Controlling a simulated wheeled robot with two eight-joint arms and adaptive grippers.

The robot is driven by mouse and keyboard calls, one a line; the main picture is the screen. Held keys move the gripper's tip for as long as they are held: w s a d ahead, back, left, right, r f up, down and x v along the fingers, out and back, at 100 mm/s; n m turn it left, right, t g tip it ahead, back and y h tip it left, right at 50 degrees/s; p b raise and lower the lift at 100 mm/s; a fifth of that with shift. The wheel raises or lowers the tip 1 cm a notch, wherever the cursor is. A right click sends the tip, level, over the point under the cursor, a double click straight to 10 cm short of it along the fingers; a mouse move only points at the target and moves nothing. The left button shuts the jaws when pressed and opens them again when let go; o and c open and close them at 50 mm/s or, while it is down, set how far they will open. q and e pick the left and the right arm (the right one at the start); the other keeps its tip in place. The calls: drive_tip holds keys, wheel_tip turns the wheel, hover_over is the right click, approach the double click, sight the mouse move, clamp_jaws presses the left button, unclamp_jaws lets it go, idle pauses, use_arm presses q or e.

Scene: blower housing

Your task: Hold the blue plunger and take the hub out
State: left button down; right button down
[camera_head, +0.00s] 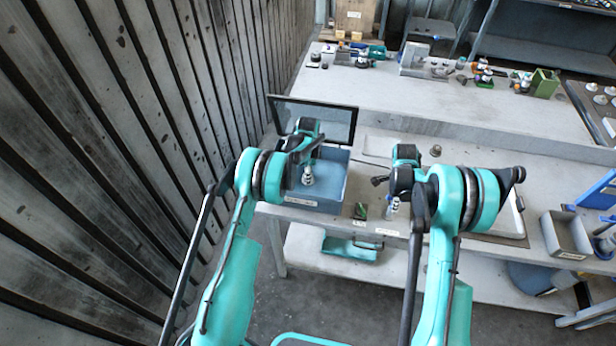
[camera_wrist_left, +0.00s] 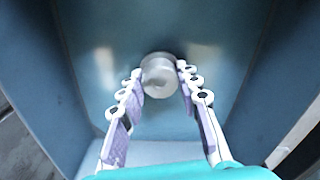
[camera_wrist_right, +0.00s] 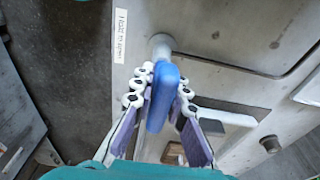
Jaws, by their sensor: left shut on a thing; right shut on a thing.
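The hub (camera_wrist_left: 160,76) is a round grey metal piece inside the blue box (camera_head: 330,201), whose lid (camera_head: 340,122) stands open. My left gripper (camera_head: 308,178) reaches down into the box, and its fingertips (camera_wrist_left: 160,80) are shut on the hub's sides. I cannot tell whether the hub touches the box floor. The blue plunger (camera_wrist_right: 164,92) is a rounded blue handle on a pale round stem at the front of the bench. My right gripper (camera_head: 392,210) is shut on it, with one finger on each side (camera_wrist_right: 163,98). In the head view the gripper mostly hides the plunger.
A white label (camera_wrist_right: 120,35) is beside the plunger. A small green part (camera_head: 360,211) lies between box and right gripper. A grey bin (camera_head: 566,236) stands at the right. The back bench (camera_head: 420,105) carries several tools. A slatted wall (camera_head: 130,130) is close on the left.

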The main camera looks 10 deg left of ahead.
use_arm(q)
wheel_tip(320, 180, up, 14)
idle(0.6)
drive_tip(key=shift+f, duration=0.1)
use_arm(e)
drive_tip(key=shift+f, duration=0.1)
use_arm(q)
drive_tip(key=s, duration=1.7)
drive_tip(key=shift+s, duration=0.25)
